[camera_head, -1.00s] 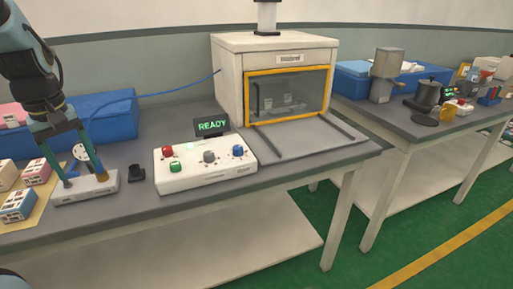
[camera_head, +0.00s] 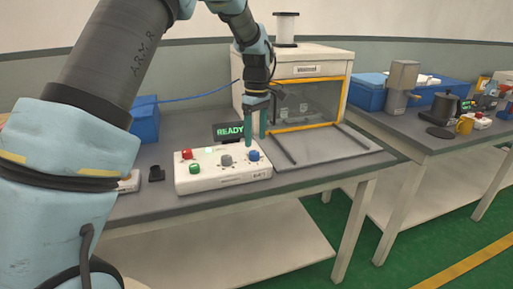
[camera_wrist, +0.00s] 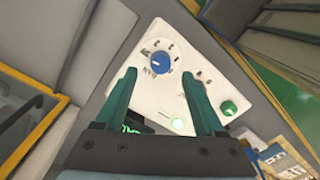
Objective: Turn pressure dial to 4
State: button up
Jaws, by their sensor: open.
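A white control box (camera_head: 222,178) on the bench carries a blue dial (camera_head: 254,156), a grey dial (camera_head: 226,160), a green button (camera_head: 195,169) and a red button (camera_head: 187,154). The dial labels are too small to read surely. In the wrist view, the blue dial (camera_wrist: 157,62) has a white pointer line and marks around it; its setting is unclear. My gripper (camera_head: 256,141) is open and empty above the box's right end, pointing down. In the wrist view its fingertips (camera_wrist: 159,75) lie either side of the blue dial, seemingly still above it. The grey dial is hidden there.
A small READY screen (camera_head: 229,132) stands behind the box. A white chamber (camera_head: 300,67) with a yellow-framed window and two front rails (camera_head: 358,140) stands to the right. A small black object (camera_head: 157,174) sits left of the box. My arm hides the bench's left side.

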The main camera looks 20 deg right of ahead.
aim_at(254, 152)
jog(key=shift+a+f+p, duration=0.2)
jog(key=shift+f+p, duration=0.3)
jog(key=shift+f, duration=2.15)
grip_shut()
